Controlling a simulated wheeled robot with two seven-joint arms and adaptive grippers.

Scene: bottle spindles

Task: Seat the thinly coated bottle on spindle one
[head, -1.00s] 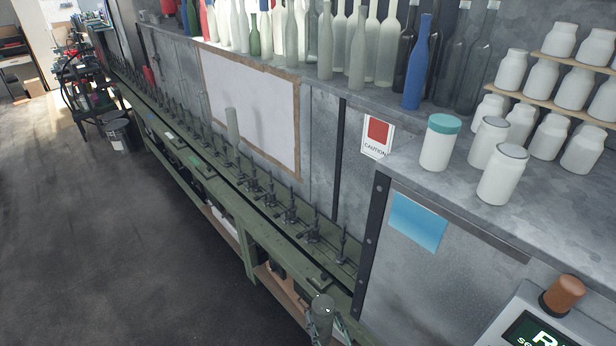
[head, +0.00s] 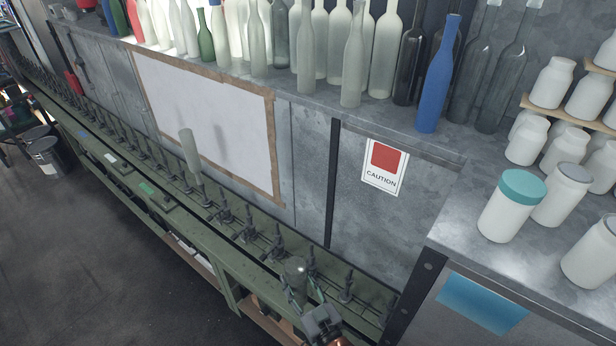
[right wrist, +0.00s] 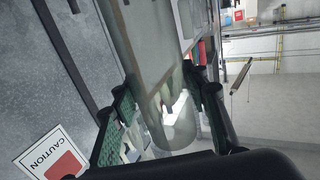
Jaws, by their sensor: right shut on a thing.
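My right gripper (head: 303,296) is at the bottom of the head view, shut on a translucent greyish bottle (head: 295,268). The bottle's round end faces the head camera, and it is over or beside the near end of the spindle row. In the right wrist view the bottle (right wrist: 170,125) lies between the green-padded fingers (right wrist: 165,112). A row of dark spindles runs along the green bench, with a bare spindle (head: 347,285) at its near end. I see no number on the spindles, so I cannot tell which is spindle one. My left gripper is not in view.
A grey wall with a caution sign (head: 384,166) rises behind the spindles. The shelf above holds several bottles, a blue bottle (head: 437,75) and white jars (head: 513,205). A metal cabinet edge (head: 425,268) stands right of the row.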

